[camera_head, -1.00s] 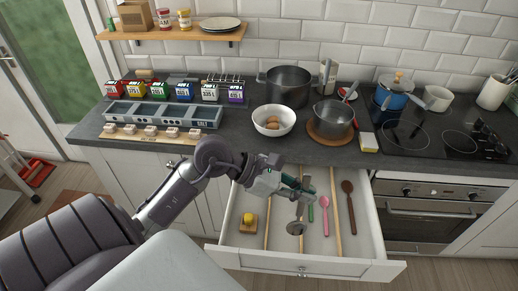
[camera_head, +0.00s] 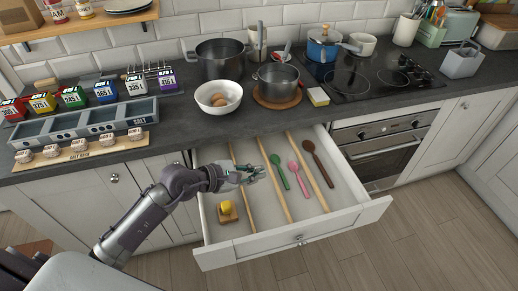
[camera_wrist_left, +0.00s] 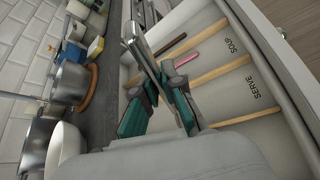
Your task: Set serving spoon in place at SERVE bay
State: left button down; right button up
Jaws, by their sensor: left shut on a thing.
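My left gripper (camera_head: 256,172) is over the open drawer (camera_head: 300,238), near the back of its second compartment from the left. The left wrist view shows its green-padded fingers (camera_wrist_left: 160,100) shut on a shiny metal utensil, taken as the serving spoon (camera_wrist_left: 140,45). I cannot make out its bowl end, and in the head view the spoon hardly shows. My right gripper is not in view.
Thin wooden dividers (camera_head: 316,182) split the drawer. A green spoon (camera_head: 279,168) and a pink spoon (camera_head: 295,172) share one bay, a brown spoon (camera_head: 318,160) lies right of them. A yellow item on a wooden block (camera_head: 227,210) lies far left. The worktop edge (camera_head: 225,142) is behind.

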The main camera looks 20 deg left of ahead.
pick_arm(q)
jog(key=w+a+f+m+t+p, duration=0.1)
jog(key=w+f+m+t+p, duration=0.2)
jog(key=w, duration=0.5)
notch_tip(320, 180, down, 8)
jog(key=m+b, duration=0.1)
jog(key=b, duration=0.8)
jog(key=shift+w+r+y, duration=0.15)
jog(key=shift+w+y, duration=0.05)
jog(key=shift+y, duration=0.2)
jog(key=c, duration=1.2)
grip_release()
jog(key=shift+s+a, duration=0.1)
jog(key=v, duration=1.2)
